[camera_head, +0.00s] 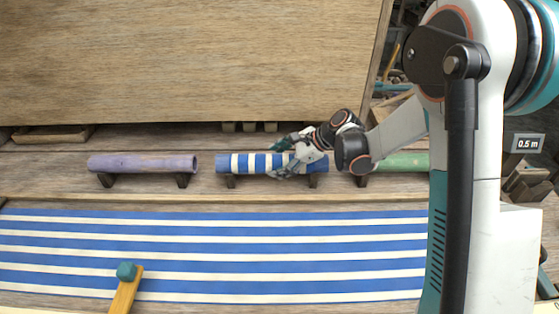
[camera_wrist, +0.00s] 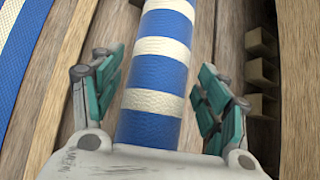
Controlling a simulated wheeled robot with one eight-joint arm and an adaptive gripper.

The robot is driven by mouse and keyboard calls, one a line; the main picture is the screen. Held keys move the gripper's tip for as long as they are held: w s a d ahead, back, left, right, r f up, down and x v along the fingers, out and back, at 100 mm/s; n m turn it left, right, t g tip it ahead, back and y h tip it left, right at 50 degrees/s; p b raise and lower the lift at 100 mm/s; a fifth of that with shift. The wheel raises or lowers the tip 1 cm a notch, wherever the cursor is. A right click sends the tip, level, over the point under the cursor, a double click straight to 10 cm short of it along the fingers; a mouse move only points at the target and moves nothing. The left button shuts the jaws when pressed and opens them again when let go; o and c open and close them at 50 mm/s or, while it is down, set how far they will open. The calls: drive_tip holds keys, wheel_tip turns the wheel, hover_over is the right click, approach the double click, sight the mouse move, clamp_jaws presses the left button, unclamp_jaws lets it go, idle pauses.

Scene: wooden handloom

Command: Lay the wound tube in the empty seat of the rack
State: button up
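The wound tube (camera_head: 241,163), striped blue and white, lies level in the middle of the rack in the head view. It appears to rest on two dark supports (camera_head: 230,181), in line with the tubes beside it. My gripper (camera_head: 283,160) is at its right half, with one finger on each side. In the wrist view the tube (camera_wrist: 158,77) runs up between the teal-padded fingers of my gripper (camera_wrist: 157,100). A gap shows between the tube and the right finger, and a narrower one at the left. The gripper is open. No empty seat shows in the visible rack.
A purple tube (camera_head: 143,163) sits to the left and a green tube (camera_head: 403,161) to the right, partly behind my arm. A large wooden panel (camera_head: 190,60) rises behind. Striped cloth (camera_head: 230,255) lies in front, with a yellow handle (camera_head: 125,294) on it.

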idle(0.3)
drive_tip(key=v, duration=1.2)
drive_tip(key=s+d+r+n+t+h, duration=0.1)
drive_tip(key=s+d+r+n+h, duration=0.1)
drive_tip(key=s+n, duration=0.3)
drive_tip(key=s+d+r+n+t+h, duration=0.1)
drive_tip(key=s+n, duration=0.5)
drive_tip(key=s, duration=0.7)
drive_tip(key=s+d+r+n+t+h, duration=0.1)
drive_tip(key=s+d+r+n+h, duration=0.3)
drive_tip(key=s, duration=0.5)
drive_tip(key=shift+d+n+t+h, duration=0.4)
drive_tip(key=shift+d+n+h, duration=0.35)
drive_tip(key=shift+h, duration=0.15)
drive_tip(key=o, duration=0.6)
drive_tip(key=shift+s+d, duration=0.1)
drive_tip(key=shift+s, duration=0.15)
drive_tip(key=shift+c, duration=0.6)
